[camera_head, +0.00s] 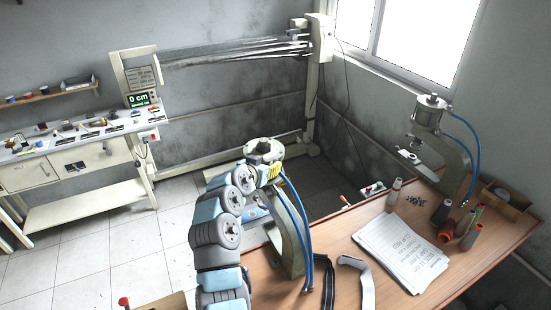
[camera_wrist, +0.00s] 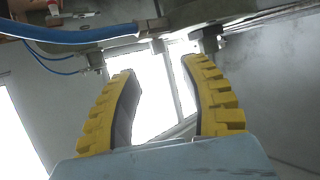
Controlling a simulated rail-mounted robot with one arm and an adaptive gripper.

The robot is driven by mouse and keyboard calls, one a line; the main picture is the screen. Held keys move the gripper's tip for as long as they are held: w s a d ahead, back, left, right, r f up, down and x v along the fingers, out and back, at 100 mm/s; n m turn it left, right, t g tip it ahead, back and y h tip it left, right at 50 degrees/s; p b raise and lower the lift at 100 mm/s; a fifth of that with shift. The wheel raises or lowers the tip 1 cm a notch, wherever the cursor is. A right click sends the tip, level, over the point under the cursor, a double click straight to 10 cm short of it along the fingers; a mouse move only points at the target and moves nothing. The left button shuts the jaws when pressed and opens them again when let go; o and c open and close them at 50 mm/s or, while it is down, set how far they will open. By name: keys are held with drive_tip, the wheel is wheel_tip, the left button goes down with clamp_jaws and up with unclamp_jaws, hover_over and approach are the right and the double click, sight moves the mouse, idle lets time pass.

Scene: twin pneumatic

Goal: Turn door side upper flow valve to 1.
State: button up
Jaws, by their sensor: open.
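Two pneumatic presses stand on the wooden table: a nearer one (camera_head: 290,235) at its left and one (camera_head: 458,165) by the window. I take the nearer one as the door side, though no door is in view. Its round top cylinder (camera_head: 263,149) shows just above my gripper (camera_head: 267,174), and blue hoses (camera_head: 305,225) run down its side. In the wrist view my gripper (camera_wrist: 160,68) is open, its yellow fingers apart and nothing between them. A thick blue hose (camera_wrist: 80,36) leads to a fitting (camera_wrist: 153,27) above the fingertips. A dark-ended fitting (camera_wrist: 210,40) is at right. Valve settings are unreadable.
The table (camera_head: 345,285) also holds papers (camera_head: 402,250), thread spools (camera_head: 445,232), a strap (camera_head: 358,280) and a cardboard box (camera_head: 508,200). Open tiled floor lies between.

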sight(275, 160)
drive_tip(key=shift+w+d+f, duration=0.2)
drive_tip(key=shift+w+d, duration=0.1)
drive_tip(key=shift+w, duration=0.05)
drive_tip(key=shift+p+x, duration=0.45)
drive_tip(key=shift+x, duration=1.35)
drive_tip(key=shift+w+f, duration=0.1)
drive_tip(key=shift+w, duration=0.4)
drive_tip(key=shift+w+d+f, duration=0.25)
drive_tip(key=shift+w+f, duration=0.05)
drive_tip(key=shift+w, duration=0.1)
clamp_jaws()
